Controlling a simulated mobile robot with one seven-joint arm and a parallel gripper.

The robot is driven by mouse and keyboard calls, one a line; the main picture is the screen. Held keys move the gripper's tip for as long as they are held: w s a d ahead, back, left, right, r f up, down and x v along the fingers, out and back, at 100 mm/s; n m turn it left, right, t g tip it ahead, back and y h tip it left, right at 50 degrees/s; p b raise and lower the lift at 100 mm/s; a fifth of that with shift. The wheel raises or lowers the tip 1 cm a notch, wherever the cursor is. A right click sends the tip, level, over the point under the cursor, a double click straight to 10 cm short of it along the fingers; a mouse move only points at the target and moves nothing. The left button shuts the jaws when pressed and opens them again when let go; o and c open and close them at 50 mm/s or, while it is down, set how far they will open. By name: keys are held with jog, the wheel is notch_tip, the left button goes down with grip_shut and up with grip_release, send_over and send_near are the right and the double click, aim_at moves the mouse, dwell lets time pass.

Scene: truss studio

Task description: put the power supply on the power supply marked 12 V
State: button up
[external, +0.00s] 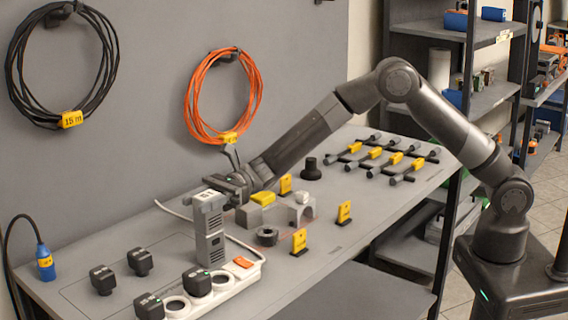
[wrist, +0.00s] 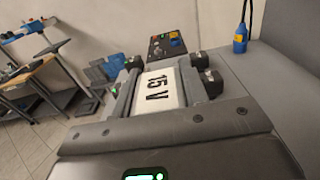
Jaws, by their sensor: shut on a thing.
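My gripper (external: 232,190) is shut on a grey power supply (external: 208,213) with a white label on top. In the wrist view the label on the held power supply (wrist: 165,88) reads "15 V". The held power supply is upright. A darker grey vented body (external: 210,247) shows directly below it, standing near the white power strip; I cannot tell whether the two touch. No 12 V marking can be read in these views.
A white power strip (external: 222,290) with black plugs (external: 197,281) and an orange switch (external: 243,262) lies at the front. More black plugs (external: 102,280) stand to its left.

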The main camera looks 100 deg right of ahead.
jog(key=o, duration=1.2)
jog(key=shift+f, duration=0.15)
